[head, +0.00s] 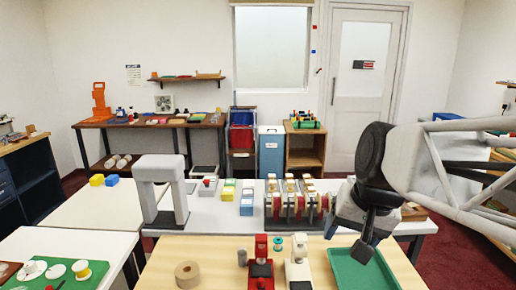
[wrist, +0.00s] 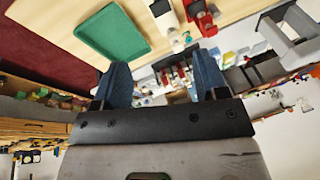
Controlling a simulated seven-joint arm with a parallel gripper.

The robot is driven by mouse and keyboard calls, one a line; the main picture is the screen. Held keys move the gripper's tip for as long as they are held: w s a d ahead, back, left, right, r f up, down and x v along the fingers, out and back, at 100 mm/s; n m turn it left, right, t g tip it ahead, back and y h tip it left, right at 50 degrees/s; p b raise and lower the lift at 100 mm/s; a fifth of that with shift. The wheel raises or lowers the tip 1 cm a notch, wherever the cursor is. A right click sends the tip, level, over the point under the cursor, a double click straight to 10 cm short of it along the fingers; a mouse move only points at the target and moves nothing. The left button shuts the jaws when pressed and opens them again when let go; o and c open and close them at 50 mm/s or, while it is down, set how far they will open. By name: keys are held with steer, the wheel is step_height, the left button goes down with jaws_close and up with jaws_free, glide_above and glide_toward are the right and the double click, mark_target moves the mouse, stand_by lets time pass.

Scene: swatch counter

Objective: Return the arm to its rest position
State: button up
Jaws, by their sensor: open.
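My arm reaches in from the right in the head view, its white lattice link and black joint bent down to my gripper (head: 366,247). The gripper hangs above the far part of the green tray (head: 345,282), near the front table's far edge. In the wrist view my gripper (wrist: 161,75) has its two blue fingers wide apart with nothing between them. The green tray (wrist: 112,35) shows there at upper left, empty in the part I see. I cannot tell the exact height of the fingertips above the tray.
A red device (head: 260,270), a white device (head: 298,272) and a tape roll (head: 187,274) stand on the wooden table. Behind are a grey arch (head: 166,170) and a rack of red spools (head: 295,202) on the white counter.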

steer(key=shift+s+d+n+t+h, duration=0.8)
steer(key=shift+s+n+t, duration=0.5)
steer(key=shift+s, duration=3.5)
step_height(320, 180, down, 9)
steer(key=w+g, duration=0.1)
steer(key=g, duration=0.2)
steer(key=shift+w+r, duration=0.15)
steer(key=shift+r, duration=0.05)
